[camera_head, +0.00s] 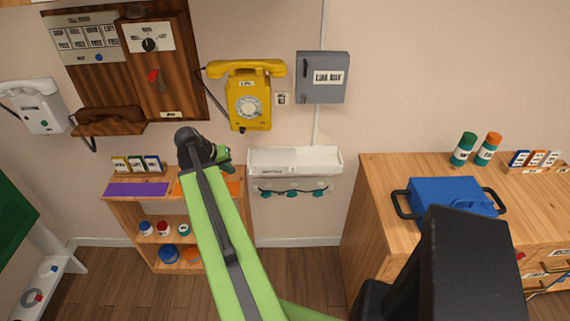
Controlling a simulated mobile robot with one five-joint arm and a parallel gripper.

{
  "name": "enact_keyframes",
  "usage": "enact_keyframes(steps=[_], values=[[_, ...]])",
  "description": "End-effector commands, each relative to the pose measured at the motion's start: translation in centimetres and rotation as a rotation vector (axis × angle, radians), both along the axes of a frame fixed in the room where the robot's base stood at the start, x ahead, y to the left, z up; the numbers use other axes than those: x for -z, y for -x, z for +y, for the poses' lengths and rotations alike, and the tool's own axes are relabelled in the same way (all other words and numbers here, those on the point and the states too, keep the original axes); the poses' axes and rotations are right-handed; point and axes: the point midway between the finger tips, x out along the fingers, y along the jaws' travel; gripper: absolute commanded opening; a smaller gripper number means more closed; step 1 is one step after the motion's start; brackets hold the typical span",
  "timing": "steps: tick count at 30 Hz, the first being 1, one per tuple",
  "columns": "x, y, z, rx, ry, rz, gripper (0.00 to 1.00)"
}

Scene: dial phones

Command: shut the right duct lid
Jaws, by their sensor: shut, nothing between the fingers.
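A white open-topped trough (295,160), which looks like the duct, is fixed to the wall below the grey link box. It has a small label on its lower left front. I cannot make out a separate right lid or tell its angle. My gripper (222,156) is shut and empty. It is left of the trough, in front of the wall and above the small wooden shelf, and appears apart from the trough. My green arm reaches up to it from the bottom of the picture.
A black cable with teal ends (291,193) hangs under the trough. A yellow phone (248,95) and grey link box (323,78) are above. A wooden shelf (141,205) stands left; a wooden counter (385,175) with a blue case (450,195) stands right.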

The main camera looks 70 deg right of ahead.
Motion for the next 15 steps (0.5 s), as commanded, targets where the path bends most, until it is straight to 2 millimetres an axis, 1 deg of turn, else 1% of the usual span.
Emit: enact_keyframes(steps=[1,3,6,8,11,14,15], values=[[-0.7,3.0,-3.1,0.072,0.034,0.004,0.00],[-1.3,6.1,-5.8,0.139,0.074,0.009,0.00],[-1.8,8.6,-7.7,0.192,0.104,0.014,0.00],[-1.8,9.1,-8.0,0.201,0.110,0.015,0.00],[-1.7,9.2,-8.1,0.204,0.111,0.015,0.00],[-0.7,9.4,-8.5,0.204,0.111,0.015,0.00],[-0.1,9.5,-8.8,0.204,0.110,0.015,0.00]])
